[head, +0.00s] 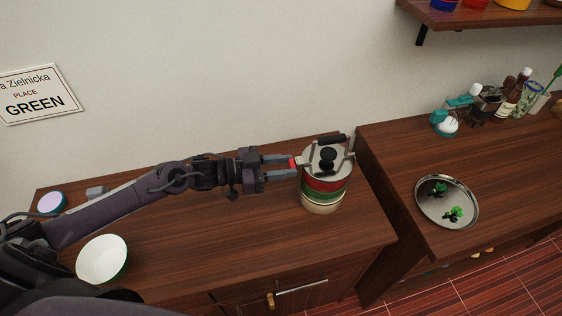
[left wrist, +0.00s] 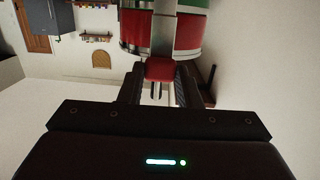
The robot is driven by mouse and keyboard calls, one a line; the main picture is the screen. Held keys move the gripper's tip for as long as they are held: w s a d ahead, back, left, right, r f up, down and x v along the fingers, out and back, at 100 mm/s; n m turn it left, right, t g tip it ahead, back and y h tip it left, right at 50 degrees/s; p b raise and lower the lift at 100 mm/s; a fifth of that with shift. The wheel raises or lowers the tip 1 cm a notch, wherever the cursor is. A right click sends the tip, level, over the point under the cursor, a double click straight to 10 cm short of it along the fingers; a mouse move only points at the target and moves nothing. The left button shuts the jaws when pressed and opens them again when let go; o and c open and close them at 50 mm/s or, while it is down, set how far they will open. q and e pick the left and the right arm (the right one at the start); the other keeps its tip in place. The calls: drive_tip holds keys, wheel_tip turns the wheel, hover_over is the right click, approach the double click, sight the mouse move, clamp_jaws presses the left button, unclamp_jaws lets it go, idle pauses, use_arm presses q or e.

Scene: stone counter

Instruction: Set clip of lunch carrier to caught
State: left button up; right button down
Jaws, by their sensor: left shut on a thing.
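The lunch carrier (head: 322,187) is a stacked round tin with red, green and cream bands. It stands upright near the right end of the left wooden counter. A metal frame with a dark handle (head: 332,140) rises over its lid. Its clip (head: 293,163) has a red tip at the carrier's left side; the red tip (left wrist: 160,69) also shows in the left wrist view, in front of the carrier's red band (left wrist: 189,38). My left gripper (head: 291,167) reaches in from the left and is shut on the clip's red tip. Whether the clip is caught cannot be told. My right gripper is out of view.
A white bowl (head: 102,260) and a round lidded container (head: 51,203) are on the left counter (head: 220,250). A metal plate (head: 432,215) with green bits lies on the right counter. Bottles (head: 513,94) stand behind it. A gap separates the counters.

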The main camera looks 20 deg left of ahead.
use_arm(q)
drive_tip(key=shift+w+d+r, duration=0.1)
drive_tip(key=shift+d+r, duration=0.05)
drive_tip(key=shift+r, duration=0.15)
drive_tip(key=shift+f+y, duration=0.2)
drive_tip(key=shift+y, duration=0.1)
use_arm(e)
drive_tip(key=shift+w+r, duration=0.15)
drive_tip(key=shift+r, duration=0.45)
use_arm(q)
drive_tip(key=o, duration=1)
drive_tip(key=shift+b+v, duration=0.45)
drive_tip(key=shift+v, duration=3.45)
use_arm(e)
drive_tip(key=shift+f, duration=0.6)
